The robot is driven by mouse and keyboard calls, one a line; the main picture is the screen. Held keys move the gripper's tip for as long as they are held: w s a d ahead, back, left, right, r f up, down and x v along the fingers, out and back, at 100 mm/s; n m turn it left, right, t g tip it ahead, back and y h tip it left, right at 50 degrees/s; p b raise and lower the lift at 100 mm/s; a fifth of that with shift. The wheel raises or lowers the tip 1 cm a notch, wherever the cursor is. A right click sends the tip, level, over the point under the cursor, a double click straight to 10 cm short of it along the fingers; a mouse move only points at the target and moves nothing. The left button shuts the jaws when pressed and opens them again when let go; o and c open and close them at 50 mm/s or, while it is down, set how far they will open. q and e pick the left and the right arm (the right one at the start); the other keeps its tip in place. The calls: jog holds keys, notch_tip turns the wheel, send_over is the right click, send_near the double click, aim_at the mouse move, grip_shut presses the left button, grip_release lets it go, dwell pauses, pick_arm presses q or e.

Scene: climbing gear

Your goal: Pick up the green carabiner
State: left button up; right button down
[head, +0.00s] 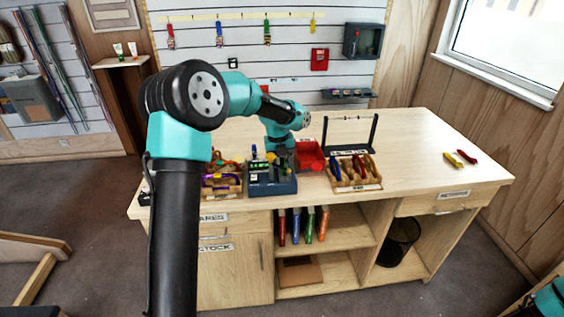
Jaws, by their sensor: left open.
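My left gripper (272,153) is over the bench, low above a dark blue box (272,187) with small green and yellow pieces in it. The jaws are open, small and partly hidden by my wrist. I cannot make out a green carabiner for certain. A green piece (267,32) hangs on the slatted wall between a blue and a yellow one, well away from the gripper; I cannot tell what it is. My right gripper is out of view; only a bit of that arm shows at the lower right corner.
A wooden tray (222,186) of coloured gear stands left of the box. A red bin (309,156), a wooden rack (354,174) and a black bar stand (350,134) are to the right. Yellow and red pieces (460,157) lie at the far right. The bench between is clear.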

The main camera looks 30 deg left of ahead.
pick_arm(q)
jog(key=shift+c, duration=0.4)
grip_shut()
jog(key=shift+r, duration=0.1)
notch_tip(320, 180, up, 10)
jog(key=shift+f, duration=0.1)
dwell(0.5)
jog(key=c, duration=0.6)
grip_release()
jog(key=shift+c, duration=0.2)
grip_shut()
